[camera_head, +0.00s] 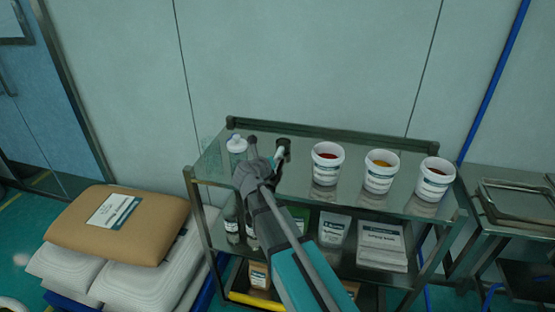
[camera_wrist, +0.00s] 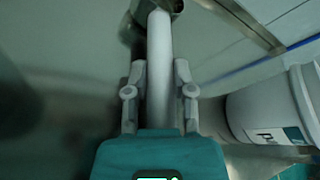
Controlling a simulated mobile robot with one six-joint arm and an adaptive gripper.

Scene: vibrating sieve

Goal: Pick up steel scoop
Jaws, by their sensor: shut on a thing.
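The steel scoop (camera_head: 281,152) is at the back of the cart's top shelf, partly hidden by my arm in the head view. In the wrist view its pale handle (camera_wrist: 159,60) runs lengthwise between my fingers, with part of the metal bowl (camera_wrist: 172,5) at the top edge. My gripper (camera_wrist: 158,80) is shut on the handle, one finger on each side. In the head view my gripper (camera_head: 268,168) is over the top shelf. I cannot tell whether the scoop touches the shelf.
White tubs with red powder (camera_head: 327,163), orange powder (camera_head: 381,170) and red-brown contents (camera_head: 434,179) stand right of the scoop. A white-capped bottle (camera_head: 236,148) stands to its left. The cart (camera_head: 345,132) has a raised back rail. Bags (camera_head: 382,244) lie on the lower shelf.

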